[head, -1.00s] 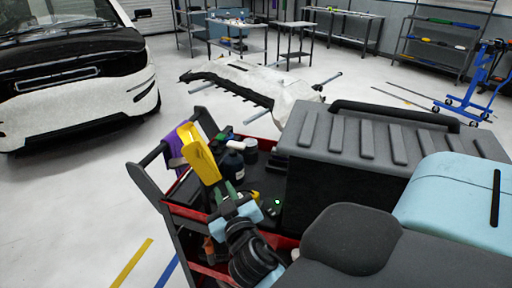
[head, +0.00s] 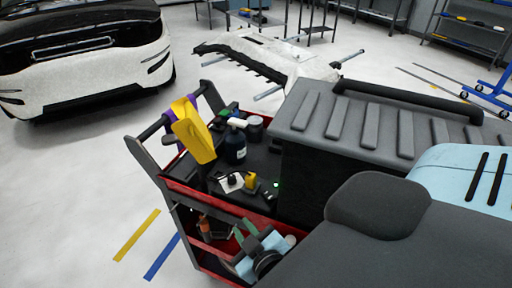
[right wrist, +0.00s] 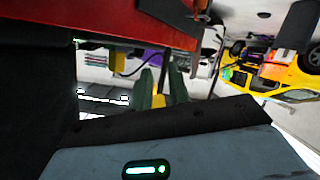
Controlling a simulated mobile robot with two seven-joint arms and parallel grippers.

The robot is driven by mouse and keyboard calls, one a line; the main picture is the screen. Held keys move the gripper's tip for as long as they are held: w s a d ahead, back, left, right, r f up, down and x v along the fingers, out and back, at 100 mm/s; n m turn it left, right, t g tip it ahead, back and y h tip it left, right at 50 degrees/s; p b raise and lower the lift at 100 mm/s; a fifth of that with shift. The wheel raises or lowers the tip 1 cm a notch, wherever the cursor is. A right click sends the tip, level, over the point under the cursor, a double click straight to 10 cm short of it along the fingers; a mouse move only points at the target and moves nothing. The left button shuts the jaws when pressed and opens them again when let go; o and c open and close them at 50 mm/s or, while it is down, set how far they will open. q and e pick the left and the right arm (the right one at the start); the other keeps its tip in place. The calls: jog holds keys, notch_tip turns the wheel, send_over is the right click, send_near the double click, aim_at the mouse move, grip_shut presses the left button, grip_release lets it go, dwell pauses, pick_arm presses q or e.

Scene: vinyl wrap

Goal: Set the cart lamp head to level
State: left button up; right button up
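A yellow flat-sided piece (head: 193,130) stands tilted at the handle end of the cart (head: 207,197). It looks like the lamp head, but I cannot be sure, and its mount is hidden. My right gripper (head: 245,232) is low by the cart's lower shelf, well below the yellow piece and apart from it. In the right wrist view, its two green fingers (right wrist: 161,90) show a gap, with nothing clearly held between them. My left gripper is not in view.
A purple cloth (head: 174,136) hangs on the cart handle. A dark bottle (head: 235,148) and small items stand on the top tray. A dark ridged case (head: 390,120) blocks the right side. A white bumper (head: 270,58) lies behind. The floor at left is open.

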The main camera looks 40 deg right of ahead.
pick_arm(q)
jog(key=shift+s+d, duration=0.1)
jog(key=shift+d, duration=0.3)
pick_arm(e)
jog(key=shift+s+a+f, duration=0.1)
jog(key=shift+s+f, duration=0.5)
jog(key=shift+s, duration=0.2)
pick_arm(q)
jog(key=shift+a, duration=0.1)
